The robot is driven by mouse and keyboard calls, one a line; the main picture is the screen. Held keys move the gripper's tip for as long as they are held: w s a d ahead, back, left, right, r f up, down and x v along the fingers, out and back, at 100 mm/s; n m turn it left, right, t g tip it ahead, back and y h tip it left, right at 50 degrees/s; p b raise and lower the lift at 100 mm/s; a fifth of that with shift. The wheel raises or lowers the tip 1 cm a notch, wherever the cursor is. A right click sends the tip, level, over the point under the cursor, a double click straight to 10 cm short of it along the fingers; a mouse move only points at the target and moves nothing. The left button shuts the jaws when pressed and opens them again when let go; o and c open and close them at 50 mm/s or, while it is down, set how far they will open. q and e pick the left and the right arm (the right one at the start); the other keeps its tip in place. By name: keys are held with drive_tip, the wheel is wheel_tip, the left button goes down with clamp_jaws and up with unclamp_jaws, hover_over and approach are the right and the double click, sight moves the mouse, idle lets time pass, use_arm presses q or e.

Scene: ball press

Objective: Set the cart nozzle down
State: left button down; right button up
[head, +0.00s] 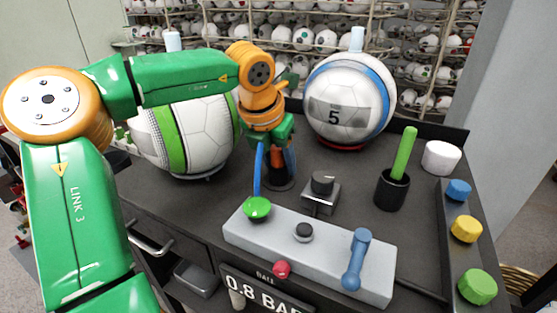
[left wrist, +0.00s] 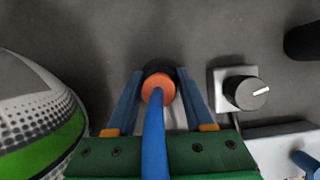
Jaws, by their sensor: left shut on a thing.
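The cart nozzle (left wrist: 157,88) has an orange-red body with a blue hose (left wrist: 153,140) running from it. My left gripper (left wrist: 160,78) is shut on it, with one blue finger on each side. In the head view, the left gripper (head: 279,165) points down over the cart top and partly hides the nozzle. The nozzle's lower end is at a dark round holder (head: 279,184) on the cart top. I cannot tell whether it is fully seated there. My right gripper is not in view.
A green-striped ball (head: 200,135) stands left of the gripper and a ball marked 5 (head: 350,90) behind right. A black knob box (head: 321,190) sits close on the right. A grey control panel (head: 330,262) lies in front, and a black cup (head: 392,192) stands further right.

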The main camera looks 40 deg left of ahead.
use_arm(q)
drive_tip(key=shift+c, duration=1.4)
unclamp_jaws()
drive_tip(key=shift+r, duration=0.2)
drive_tip(key=p+v, duration=0.1)
drive_tip(key=v, duration=1)
drive_tip(key=shift+s+r, duration=0.25)
drive_tip(key=shift+r, duration=0.1)
drive_tip(key=shift+d, duration=0.1)
